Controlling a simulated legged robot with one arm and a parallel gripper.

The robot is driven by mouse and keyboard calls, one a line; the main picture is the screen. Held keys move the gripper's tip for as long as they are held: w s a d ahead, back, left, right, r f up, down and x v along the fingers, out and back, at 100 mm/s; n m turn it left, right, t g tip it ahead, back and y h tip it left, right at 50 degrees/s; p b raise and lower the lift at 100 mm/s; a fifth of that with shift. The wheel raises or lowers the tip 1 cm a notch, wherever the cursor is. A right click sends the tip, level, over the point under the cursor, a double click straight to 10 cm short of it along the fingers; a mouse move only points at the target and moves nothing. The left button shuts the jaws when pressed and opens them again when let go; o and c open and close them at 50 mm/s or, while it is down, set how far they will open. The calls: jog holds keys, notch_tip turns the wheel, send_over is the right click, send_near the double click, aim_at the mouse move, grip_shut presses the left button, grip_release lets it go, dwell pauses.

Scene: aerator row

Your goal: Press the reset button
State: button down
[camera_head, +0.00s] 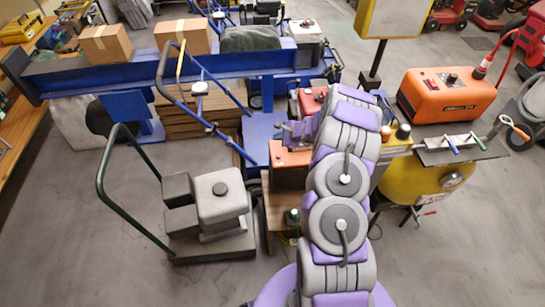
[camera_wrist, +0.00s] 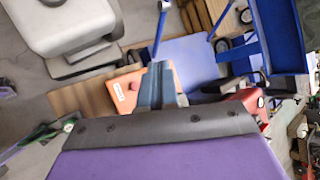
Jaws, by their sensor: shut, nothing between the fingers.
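I cannot make out a button marked reset in either view. My gripper (camera_head: 287,131) is shut and empty, above and beside an orange box (camera_head: 288,163) in the head view. In the wrist view my gripper (camera_wrist: 158,72) points at the same orange box (camera_wrist: 125,92), which carries a small white label. The fingers cover part of the box, and I cannot tell whether they touch it. My arm hides the box's right side in the head view. A larger orange machine (camera_head: 447,96) with a knob and a red switch stands at the right.
A red machine (camera_head: 311,101) sits just behind my gripper and shows in the wrist view (camera_wrist: 246,105). A grey machine on a trolley (camera_head: 219,197) stands left. A blue bench (camera_head: 170,72) with cardboard boxes (camera_head: 106,44) runs behind. The floor at lower left is clear.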

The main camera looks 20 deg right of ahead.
aim_at(280, 157)
jog(key=shift+d+f, duration=0.4)
jog(key=shift+d, duration=0.05)
jog(key=shift+a+f, duration=0.1)
jog(key=shift+a, duration=0.05)
jog(key=shift+f+b, duration=2.3)
jog(key=shift+f, duration=1.95)
jog(key=shift+f, duration=0.15)
jog(key=shift+f+b, duration=0.25)
jog(key=shift+b, duration=0.15)
jog(key=shift+f+b, duration=0.3)
jog(key=shift+f, duration=0.1)
jog(key=shift+r, duration=0.1)
jog(key=shift+r+p, duration=0.35)
jog(key=shift+r, duration=0.4)
